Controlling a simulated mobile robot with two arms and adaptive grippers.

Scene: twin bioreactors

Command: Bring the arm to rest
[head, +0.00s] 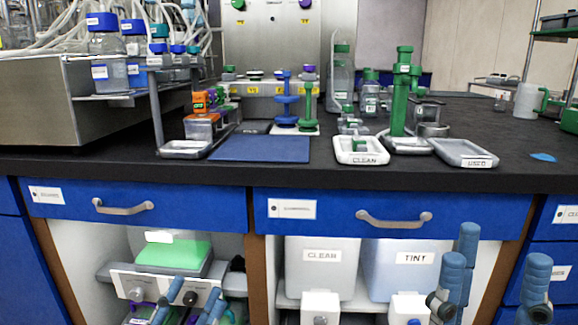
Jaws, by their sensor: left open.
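My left gripper (189,300) shows at the bottom left, in front of the open shelf under the bench. Only its blue finger parts are visible, spread apart with nothing seen between them. My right gripper (497,262) shows at the bottom right, in front of the cabinet. Its blue fingers stand upright and apart, with no object visible between them. Both grippers appear below the bench top. The rest of both arms is outside the picture.
The black bench top (330,185) carries a blue mat (262,149), a CLEAN tray (362,158), a USED tray (465,160) and green-and-white labware. Drawer handles (394,219) stick out below its front edge. Bins labelled CLEAN (321,270) and TINY (408,275) stand on the shelf.

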